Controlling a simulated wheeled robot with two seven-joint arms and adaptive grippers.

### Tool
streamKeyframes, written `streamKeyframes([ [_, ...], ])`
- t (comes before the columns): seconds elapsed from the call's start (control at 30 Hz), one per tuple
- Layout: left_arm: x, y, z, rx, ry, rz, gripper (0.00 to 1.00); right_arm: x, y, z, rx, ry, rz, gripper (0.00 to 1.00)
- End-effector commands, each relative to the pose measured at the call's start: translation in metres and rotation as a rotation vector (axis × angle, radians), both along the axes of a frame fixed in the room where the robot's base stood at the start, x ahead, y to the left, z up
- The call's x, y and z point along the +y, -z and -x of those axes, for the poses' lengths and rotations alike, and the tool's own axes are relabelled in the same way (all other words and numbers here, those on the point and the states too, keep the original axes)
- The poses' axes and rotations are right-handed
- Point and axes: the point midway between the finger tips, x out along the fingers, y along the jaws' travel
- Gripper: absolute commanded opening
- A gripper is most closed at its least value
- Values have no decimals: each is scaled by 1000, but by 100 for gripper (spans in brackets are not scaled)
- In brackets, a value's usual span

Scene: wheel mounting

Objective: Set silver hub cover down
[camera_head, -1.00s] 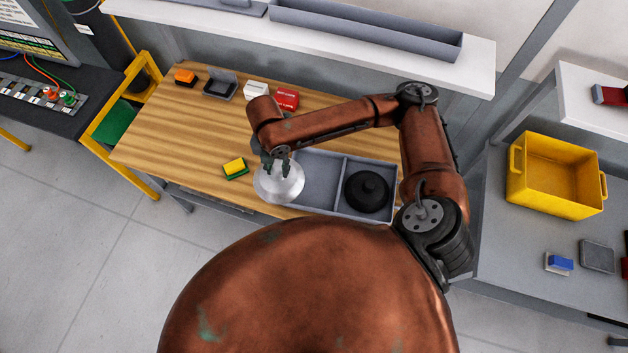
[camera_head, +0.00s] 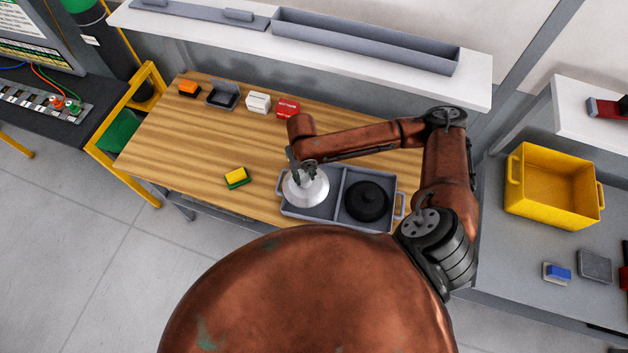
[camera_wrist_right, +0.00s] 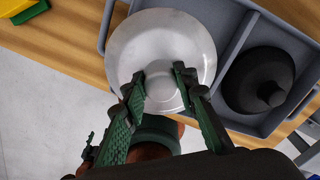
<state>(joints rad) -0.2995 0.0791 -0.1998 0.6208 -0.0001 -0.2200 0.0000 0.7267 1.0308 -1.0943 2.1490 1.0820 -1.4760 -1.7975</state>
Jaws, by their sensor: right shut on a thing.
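The silver hub cover (camera_head: 306,190) is a round, shiny disc with a central knob. My right gripper (camera_head: 301,169) is shut on that knob; in the right wrist view the fingers (camera_wrist_right: 160,88) sit on either side of it. The cover is over the left compartment of a grey two-part tray (camera_head: 323,210). I cannot tell whether it touches the tray floor. A black hub cover (camera_head: 367,201) lies in the right compartment, and it also shows in the right wrist view (camera_wrist_right: 258,80). My left gripper is out of view.
A yellow-green sponge (camera_head: 237,178) lies left of the tray on the wooden table (camera_head: 190,140). Small boxes, one white (camera_head: 258,102) and one red (camera_head: 288,108), stand at the back. A yellow crate (camera_head: 553,190) is on the right bench. Table left of the tray is mostly clear.

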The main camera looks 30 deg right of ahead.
Motion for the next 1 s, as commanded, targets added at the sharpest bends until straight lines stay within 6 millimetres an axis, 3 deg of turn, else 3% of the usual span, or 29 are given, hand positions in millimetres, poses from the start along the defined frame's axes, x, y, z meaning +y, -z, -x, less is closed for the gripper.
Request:
streamKeyframes([
  [0.2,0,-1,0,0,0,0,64,-22,26,0,-1,3,0,0],
  [0.43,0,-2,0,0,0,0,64,-32,38,1,0,3,1,0],
  [0.63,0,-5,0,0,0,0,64,-33,66,2,1,0,0,0],
  [1.0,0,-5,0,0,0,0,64,-33,72,1,-2,0,0,0],
])
